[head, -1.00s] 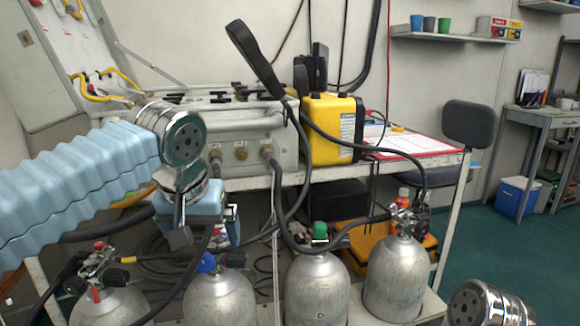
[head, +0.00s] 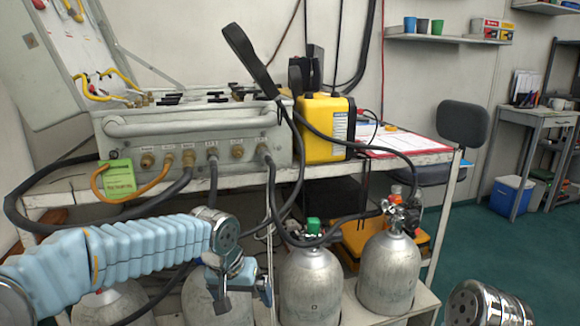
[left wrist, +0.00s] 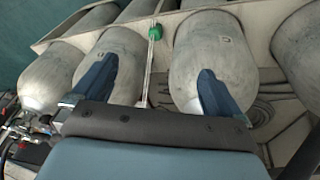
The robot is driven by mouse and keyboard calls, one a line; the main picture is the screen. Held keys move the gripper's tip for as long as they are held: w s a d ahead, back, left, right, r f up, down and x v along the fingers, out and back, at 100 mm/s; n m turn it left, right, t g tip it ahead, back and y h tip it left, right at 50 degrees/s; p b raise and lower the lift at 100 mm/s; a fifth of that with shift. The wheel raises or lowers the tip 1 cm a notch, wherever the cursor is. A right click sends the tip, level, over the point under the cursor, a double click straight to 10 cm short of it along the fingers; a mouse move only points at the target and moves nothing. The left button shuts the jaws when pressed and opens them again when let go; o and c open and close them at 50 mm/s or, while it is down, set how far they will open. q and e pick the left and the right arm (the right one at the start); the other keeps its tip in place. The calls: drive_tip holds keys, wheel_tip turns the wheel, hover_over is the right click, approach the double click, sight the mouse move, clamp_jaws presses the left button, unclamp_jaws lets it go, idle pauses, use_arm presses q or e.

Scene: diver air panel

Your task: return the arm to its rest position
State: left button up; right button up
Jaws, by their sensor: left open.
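My left arm, in a pale blue ribbed sleeve, comes in low from the left in the head view. Its gripper (head: 240,290) points down in front of the grey cylinders. In the left wrist view the gripper (left wrist: 150,88) shows two dark blue fingers spread apart with nothing between them. Silver-grey cylinders (left wrist: 205,60) lie beyond the fingers. In the head view, cylinders (head: 312,285) and (head: 388,275) stand below the bench. My right gripper does not show; only a metal joint of mine is at the bottom right.
The air panel case (head: 200,125) stands on the bench with hoses running down to the cylinders. A yellow unit (head: 322,115) and a red-edged clipboard (head: 400,143) are beside it. A green tag (head: 116,180) hangs at the left. Floor (head: 500,250) at right is clear.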

use_arm(q)
drive_tip(key=s+f+n+g+h, duration=0.1)
drive_tip(key=s+f, duration=0.3)
drive_tip(key=f, duration=0.6)
drive_tip(key=s+f+h, duration=0.1)
drive_tip(key=s+f, duration=0.3)
drive_tip(key=f, duration=0.7)
drive_tip(key=s+f+n+g+h, duration=0.1)
drive_tip(key=s+f, duration=0.3)
drive_tip(key=f, duration=0.6)
drive_tip(key=s+a+f+n, duration=0.1)
drive_tip(key=s+f, duration=0.5)
drive_tip(key=s, duration=0.3)
drive_tip(key=shift+f+y, duration=0.3)
drive_tip(key=shift+f, duration=0.05)
drive_tip(key=shift+c, duration=0.2)
